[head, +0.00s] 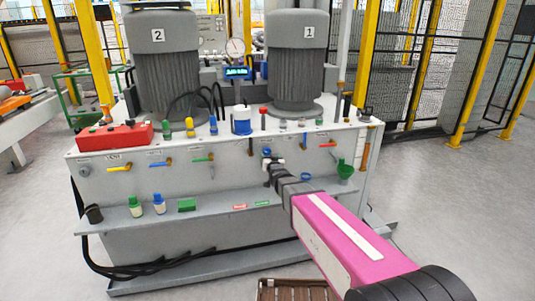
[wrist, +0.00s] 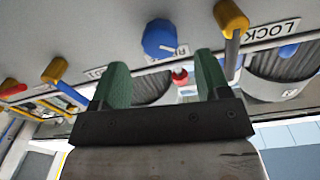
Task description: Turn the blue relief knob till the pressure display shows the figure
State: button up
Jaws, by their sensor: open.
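The blue relief knob (wrist: 160,38) is on the grey panel in the wrist view, with a pale pointer mark and a partly hidden label beside it. In the head view the knob (head: 267,152) shows small on the front of the machine, just above my gripper (head: 273,167). In the wrist view my gripper (wrist: 160,65) is open and empty, its two green fingers pointing at the panel. The knob lies just beyond the fingertips, roughly centred between them; I cannot tell any contact. The pressure display (head: 238,72) is lit on top of the machine, its figure too small to read.
A green funnel-like part (head: 345,171) and a blue ring (head: 305,177) sit right of my gripper. A red box (head: 115,136) and two grey motors (head: 298,60) stand on top. Floor at right is clear.

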aim_at(267, 152)
jog(key=x, duration=0.5)
jog(key=shift+w+a, duration=0.1)
jog(key=shift+w, duration=0.25)
jog(key=shift+c, duration=0.4)
jog(key=c, duration=0.9)
jog(key=shift+o, duration=0.2)
